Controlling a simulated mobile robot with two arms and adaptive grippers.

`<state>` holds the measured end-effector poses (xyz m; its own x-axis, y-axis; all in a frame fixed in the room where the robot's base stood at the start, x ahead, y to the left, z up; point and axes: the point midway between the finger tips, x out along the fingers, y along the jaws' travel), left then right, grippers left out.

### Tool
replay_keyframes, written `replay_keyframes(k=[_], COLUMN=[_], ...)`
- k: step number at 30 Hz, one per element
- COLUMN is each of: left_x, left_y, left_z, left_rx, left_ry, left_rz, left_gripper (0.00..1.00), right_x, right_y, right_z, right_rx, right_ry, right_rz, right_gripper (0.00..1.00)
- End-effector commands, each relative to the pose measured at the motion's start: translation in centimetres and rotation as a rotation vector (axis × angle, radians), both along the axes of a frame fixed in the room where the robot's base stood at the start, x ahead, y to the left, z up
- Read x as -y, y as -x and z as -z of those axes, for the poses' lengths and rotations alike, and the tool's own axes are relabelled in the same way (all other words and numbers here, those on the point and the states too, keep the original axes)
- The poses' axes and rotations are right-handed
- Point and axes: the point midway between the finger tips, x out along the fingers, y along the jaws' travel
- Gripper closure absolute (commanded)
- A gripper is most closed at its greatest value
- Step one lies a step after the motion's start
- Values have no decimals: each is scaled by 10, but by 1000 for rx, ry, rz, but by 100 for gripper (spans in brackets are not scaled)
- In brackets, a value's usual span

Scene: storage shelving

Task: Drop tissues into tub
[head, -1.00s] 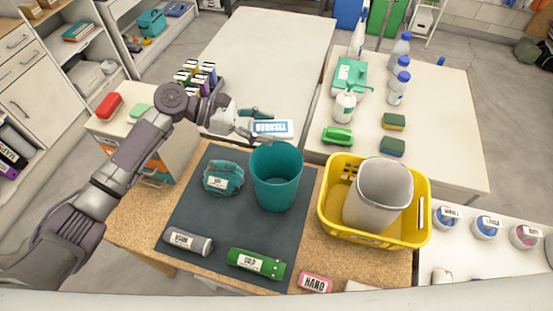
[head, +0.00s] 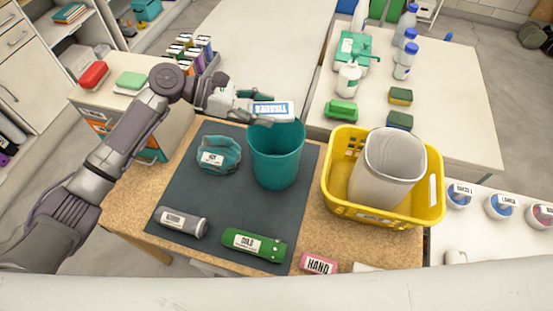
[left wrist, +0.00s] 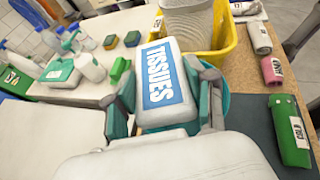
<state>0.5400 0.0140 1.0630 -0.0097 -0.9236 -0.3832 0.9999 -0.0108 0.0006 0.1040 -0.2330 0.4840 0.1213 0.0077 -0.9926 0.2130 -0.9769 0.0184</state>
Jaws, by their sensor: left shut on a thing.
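The tissues pack (head: 270,110) is white with a blue label, and it also shows large in the left wrist view (left wrist: 163,85). My left gripper (head: 255,107) is shut on it, with a finger on each side of the pack. The tub (head: 276,160) is a tall teal bin standing on the dark mat. The pack is at the tub's far rim in the head view; whether it touches the rim I cannot tell. In the left wrist view the tub (left wrist: 222,108) shows only partly behind the pack and finger. My right gripper is not in view.
A teal bundle (head: 218,154), a grey roll (head: 180,222) and a green roll (head: 254,244) lie on the mat (head: 215,195). A yellow basket (head: 432,205) holding a grey bin (head: 385,172) stands right of the tub. Bottles and sponges sit on the table behind.

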Motion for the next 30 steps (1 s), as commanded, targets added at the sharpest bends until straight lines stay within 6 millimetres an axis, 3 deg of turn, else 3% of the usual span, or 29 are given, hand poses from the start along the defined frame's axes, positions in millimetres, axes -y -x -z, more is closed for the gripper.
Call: replay_keyframes(k=[6,7,12,23,30], left_x=[0,0,0,-3,-38], left_y=[0,0,0,0,-1], left_z=[-1,-1,-1,-1,-15], left_rx=[0,0,0,0,0], left_ry=[0,0,1,0,-2], left_rz=[0,0,0,-1,-3], left_gripper=[66,42,16,16,16], right_x=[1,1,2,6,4], right_y=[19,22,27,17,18], right_z=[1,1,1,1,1], right_rx=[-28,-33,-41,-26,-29], right_ry=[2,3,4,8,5], right_rz=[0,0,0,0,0], right_gripper=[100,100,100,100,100])
